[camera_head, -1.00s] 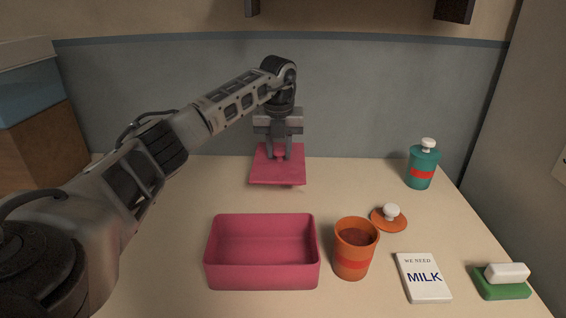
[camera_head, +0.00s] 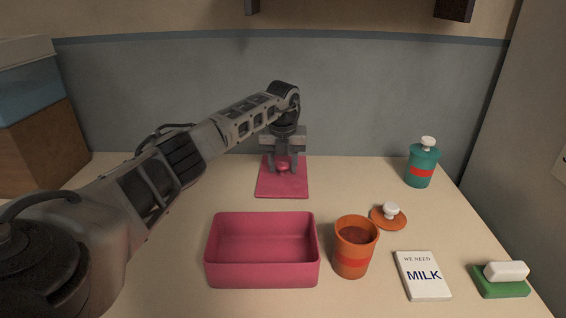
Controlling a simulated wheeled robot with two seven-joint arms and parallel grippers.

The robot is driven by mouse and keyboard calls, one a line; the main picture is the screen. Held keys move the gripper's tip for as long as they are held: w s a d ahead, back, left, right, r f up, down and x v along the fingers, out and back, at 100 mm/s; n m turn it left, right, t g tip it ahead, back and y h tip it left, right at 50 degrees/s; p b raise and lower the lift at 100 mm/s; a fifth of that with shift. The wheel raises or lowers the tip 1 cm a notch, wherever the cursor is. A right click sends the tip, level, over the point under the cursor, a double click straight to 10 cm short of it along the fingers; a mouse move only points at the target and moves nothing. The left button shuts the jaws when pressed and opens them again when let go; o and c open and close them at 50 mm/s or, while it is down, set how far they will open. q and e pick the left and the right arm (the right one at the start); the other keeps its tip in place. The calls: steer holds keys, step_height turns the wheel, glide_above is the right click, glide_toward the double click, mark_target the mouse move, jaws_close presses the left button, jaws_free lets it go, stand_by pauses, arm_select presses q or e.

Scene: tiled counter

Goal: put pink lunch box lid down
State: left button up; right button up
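The pink lunch box lid (camera_head: 296,188) is a flat square with a round knob (camera_head: 283,169). It appears to lie flat on the counter behind the lunch box. The pink lunch box (camera_head: 262,275) stands open and empty at the front. My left gripper (camera_head: 283,166) points down over the lid, with one finger on each side of the knob. The fingers look spread, and the knob shows between them. My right gripper is out of view.
An orange canister (camera_head: 352,262) stands right of the lunch box, with its orange lid (camera_head: 383,222) behind it. A milk note (camera_head: 424,284), a green sponge holder (camera_head: 503,290) and a teal bottle (camera_head: 419,177) are on the right. Counter left of the pink lid is clear.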

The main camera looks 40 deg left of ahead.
mark_target(283, 178)
arm_select(q)
steer(key=shift+o, duration=0.3)
steer(key=shift+r, duration=0.1)
step_height(283, 178, up, 12)
steer(key=s+d, duration=0.1)
steer(key=shift+s, duration=0.2)
steer(key=shift+d, duration=0.1)
stand_by(0.4)
